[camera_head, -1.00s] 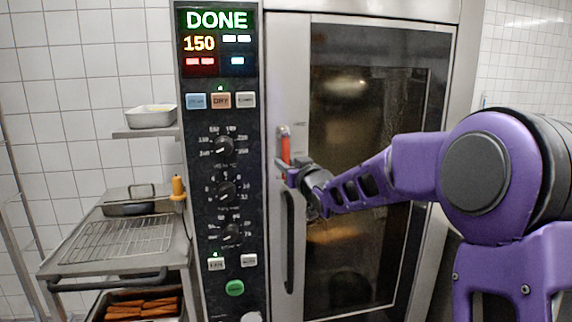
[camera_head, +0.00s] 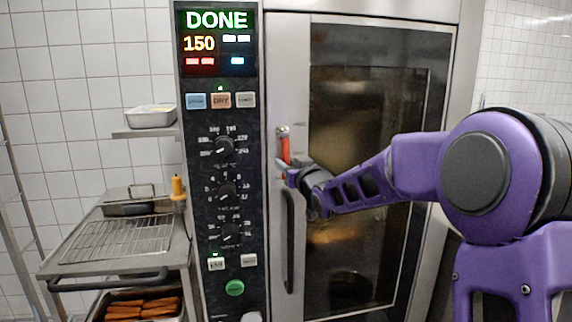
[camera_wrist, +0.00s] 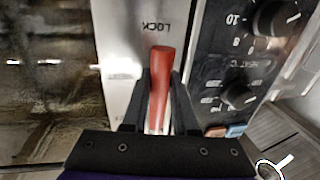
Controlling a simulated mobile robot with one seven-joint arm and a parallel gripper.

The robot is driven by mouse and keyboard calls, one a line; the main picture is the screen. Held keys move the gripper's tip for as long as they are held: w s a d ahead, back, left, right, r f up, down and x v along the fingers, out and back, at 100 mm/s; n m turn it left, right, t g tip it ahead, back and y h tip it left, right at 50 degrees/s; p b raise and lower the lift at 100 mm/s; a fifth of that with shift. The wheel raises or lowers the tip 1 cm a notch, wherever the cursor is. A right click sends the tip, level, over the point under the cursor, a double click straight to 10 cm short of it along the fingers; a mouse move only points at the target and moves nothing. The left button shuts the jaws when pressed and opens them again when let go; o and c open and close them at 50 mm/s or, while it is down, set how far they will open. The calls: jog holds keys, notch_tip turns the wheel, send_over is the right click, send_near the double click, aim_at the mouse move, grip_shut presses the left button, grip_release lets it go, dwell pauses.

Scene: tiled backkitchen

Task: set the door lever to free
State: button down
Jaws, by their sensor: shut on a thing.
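The red door lever (camera_head: 285,149) sits on the oven door's left metal edge and hangs nearly straight down from its pivot. In the wrist view the red lever (camera_wrist: 160,80) lies between the two dark fingers of my gripper (camera_wrist: 158,105), which is shut on it. My gripper (camera_head: 290,174) is at the lever's lower end in the head view. The oven door (camera_head: 365,170) looks closed.
A dark vertical door handle (camera_head: 290,240) is just below my gripper. The control panel (camera_head: 222,120) with knobs and a DONE display stands to the left. A side table with a wire rack (camera_head: 115,240) and a tray of sausage-like food (camera_head: 142,305) are at lower left.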

jog(key=shift+d, duration=0.1)
dwell(0.3)
jog(key=d+n, duration=0.1)
jog(key=n, duration=0.1)
jog(key=w+d+r+n+h, duration=0.1)
jog(key=d+n, duration=0.1)
jog(key=n, duration=0.1)
jog(key=d+r+n+g, duration=0.1)
jog(key=d+n, duration=0.1)
jog(key=n, duration=0.1)
jog(key=shift+w+r+h, duration=0.2)
jog(key=shift+h, duration=0.1)
jog(key=shift+w+d+r+n+h+p, duration=0.15)
jog(key=shift+d+r+n, duration=0.1)
jog(key=shift+r+n, duration=0.25)
jog(key=shift+d+r+n+h+p, duration=0.15)
jog(key=shift+d+r+n, duration=0.1)
jog(key=shift+n, duration=0.45)
jog(key=shift+w+d+r+n+h, duration=0.1)
jog(key=shift+d+r+n+h, duration=0.2)
jog(key=shift+r+n, duration=0.65)
jog(key=shift+d+r+n+h, duration=0.1)
jog(key=shift+r+n+h, duration=0.15)
jog(key=shift+r+n, duration=0.45)
jog(key=shift+d+r+n+h, duration=0.1)
jog(key=shift+r+n+h, duration=0.15)
jog(key=shift+n, duration=0.8)
jog(key=shift+r, duration=0.1)
